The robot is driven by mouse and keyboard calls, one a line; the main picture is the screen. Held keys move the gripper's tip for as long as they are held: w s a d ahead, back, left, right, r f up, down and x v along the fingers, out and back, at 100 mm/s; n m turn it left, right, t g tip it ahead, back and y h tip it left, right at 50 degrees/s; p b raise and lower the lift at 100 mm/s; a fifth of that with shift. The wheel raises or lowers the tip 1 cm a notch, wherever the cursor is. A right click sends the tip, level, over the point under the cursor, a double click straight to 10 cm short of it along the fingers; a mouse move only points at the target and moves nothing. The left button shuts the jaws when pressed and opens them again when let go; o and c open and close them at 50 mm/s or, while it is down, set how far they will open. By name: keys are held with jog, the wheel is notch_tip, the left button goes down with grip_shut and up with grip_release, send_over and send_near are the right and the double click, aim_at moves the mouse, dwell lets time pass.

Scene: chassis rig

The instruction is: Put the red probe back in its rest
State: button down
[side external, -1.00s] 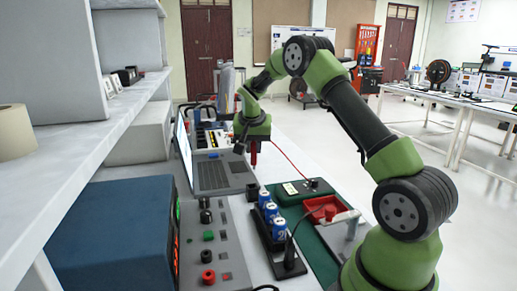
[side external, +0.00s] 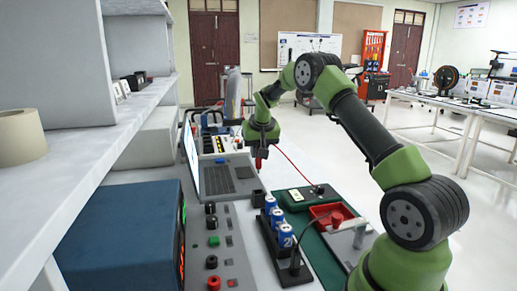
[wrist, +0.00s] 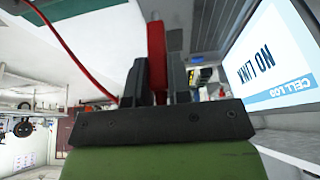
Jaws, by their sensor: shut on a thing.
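My gripper (side external: 260,151) is shut on the red probe (side external: 261,163) and holds it in the air near the right side of the laptop. In the wrist view the probe (wrist: 157,58) stands between the two dark fingers of my gripper (wrist: 158,85). A small black block (side external: 258,198) stands on the bench below and in front of the probe. I cannot tell for sure whether this block is the probe's rest. The probe's lower tip is hard to make out.
The open laptop (side external: 228,178) is close to the left. A black rack (side external: 286,261) with blue-and-white cylinders, a red tray (side external: 325,213) and a control panel (side external: 222,262) are nearer the camera. A blue box (side external: 125,245) stands at the left.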

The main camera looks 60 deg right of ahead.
aim_at(259, 160)
jog(key=shift+f, duration=2.6)
jog(key=shift+f, duration=2.4)
jog(key=c, duration=1)
grip_release()
jog(key=v, duration=1)
